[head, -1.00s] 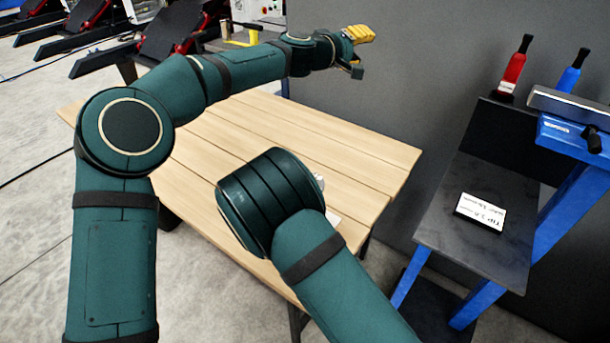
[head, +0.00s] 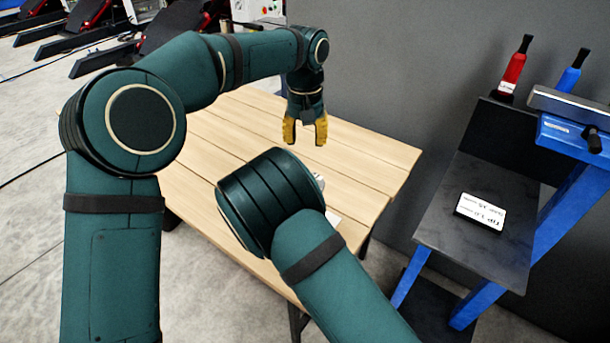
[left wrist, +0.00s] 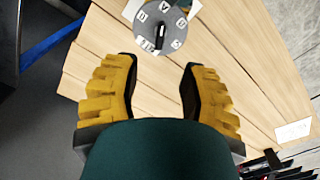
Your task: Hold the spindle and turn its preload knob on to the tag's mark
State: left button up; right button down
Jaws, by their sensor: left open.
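My left gripper (head: 306,138) points down over the back of the wooden table, with its yellow fingers apart and nothing between them. In the left wrist view, a grey round disc (left wrist: 174,28) with letters on white patches around its face and a dark bar near its middle lies just beyond the open fingertips (left wrist: 158,68). I cannot tell whether this disc is the preload knob.
The wooden table (head: 365,150) has bare planks at its back right. Another white card (left wrist: 293,130) lies near a table edge. A grey wall borders the table's back.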

pick_arm(q)
notch_tip(320, 180, down, 12)
jog(key=shift+r, duration=0.1)
dwell(0.4)
jog(key=shift+o, duration=0.2)
grip_shut()
